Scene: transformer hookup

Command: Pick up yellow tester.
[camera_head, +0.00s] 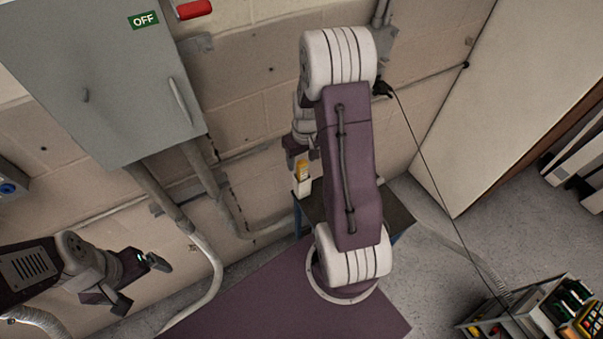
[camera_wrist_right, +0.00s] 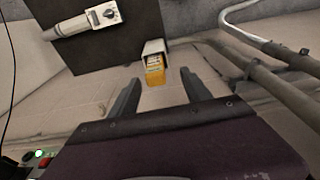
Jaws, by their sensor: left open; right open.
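A small yellow tester (camera_wrist_right: 154,73) with a pale grey end piece shows in the right wrist view, at the edge of a dark tabletop. In the head view, the yellow piece (camera_head: 302,171) shows just left of my right arm, above the pale part. My right gripper (camera_wrist_right: 161,78) is open, its two fingers on either side of the tester in the picture; contact cannot be told. In the head view the right arm hides most of this gripper. My left gripper (camera_head: 142,282) is open and empty at the lower left, far from the tester.
A grey cabinet (camera_head: 100,80) with an OFF sign hangs on the wall, with pipes (camera_head: 205,180) below. A grey device with a dial (camera_wrist_right: 104,15) lies on the dark tabletop (camera_wrist_right: 105,48). A toolbox (camera_head: 530,310) and a yellow keypad device (camera_head: 592,320) stand at the lower right.

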